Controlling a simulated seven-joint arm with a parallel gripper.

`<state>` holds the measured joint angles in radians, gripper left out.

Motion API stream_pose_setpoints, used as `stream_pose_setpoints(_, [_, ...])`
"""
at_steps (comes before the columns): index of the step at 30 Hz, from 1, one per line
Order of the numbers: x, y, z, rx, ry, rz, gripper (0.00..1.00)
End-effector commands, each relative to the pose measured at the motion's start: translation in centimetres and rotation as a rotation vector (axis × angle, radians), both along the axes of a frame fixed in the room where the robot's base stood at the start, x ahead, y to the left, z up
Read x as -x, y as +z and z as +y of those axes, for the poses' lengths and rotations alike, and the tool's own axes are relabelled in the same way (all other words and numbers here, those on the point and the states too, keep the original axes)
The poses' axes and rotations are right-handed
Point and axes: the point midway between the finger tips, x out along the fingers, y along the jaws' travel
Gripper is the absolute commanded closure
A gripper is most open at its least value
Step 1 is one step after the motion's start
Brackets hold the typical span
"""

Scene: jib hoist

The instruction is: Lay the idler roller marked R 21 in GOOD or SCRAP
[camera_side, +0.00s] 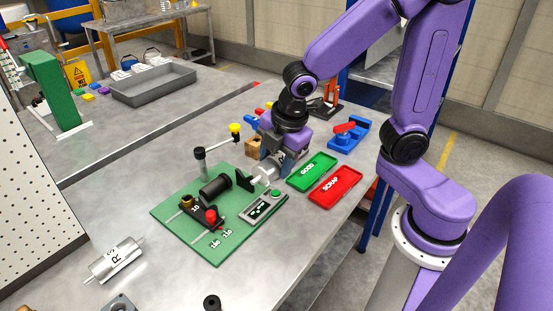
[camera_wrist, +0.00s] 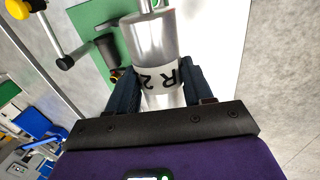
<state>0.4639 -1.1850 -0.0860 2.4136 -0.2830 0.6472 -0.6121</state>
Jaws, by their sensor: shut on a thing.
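My gripper (camera_side: 277,160) is shut on a silver roller (camera_side: 266,170), just right of the black fixture on the green board. In the wrist view the roller (camera_wrist: 150,42) lies between the two dark fingers of my gripper (camera_wrist: 158,88). Its white band reads "R 2", with the rest turned out of sight. The green GOOD tray (camera_side: 312,171) and the red SCRAP tray (camera_side: 336,186) lie to the right of my gripper, and both look empty. A second silver roller (camera_side: 115,259) with a white label starting with R lies at the lower left.
The green board (camera_side: 216,250) carries a black cylinder (camera_side: 215,189), a lever with a yellow knob (camera_side: 235,130) and a small display box (camera_side: 263,208). A blue clamp with a red handle (camera_side: 347,134) stands behind the trays. A pegboard stands at the left.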

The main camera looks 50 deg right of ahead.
Motion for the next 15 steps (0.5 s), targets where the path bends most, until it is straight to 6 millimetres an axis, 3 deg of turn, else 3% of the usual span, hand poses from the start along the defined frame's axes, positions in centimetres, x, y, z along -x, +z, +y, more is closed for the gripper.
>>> stream_pose_setpoints(5, [-1.0,-0.4,-1.1,0.002,-0.173,0.0,0.98])
stream_pose_setpoints(15, [-3.7,-2.2,-5.8,0.004,-0.854,0.001,0.98])
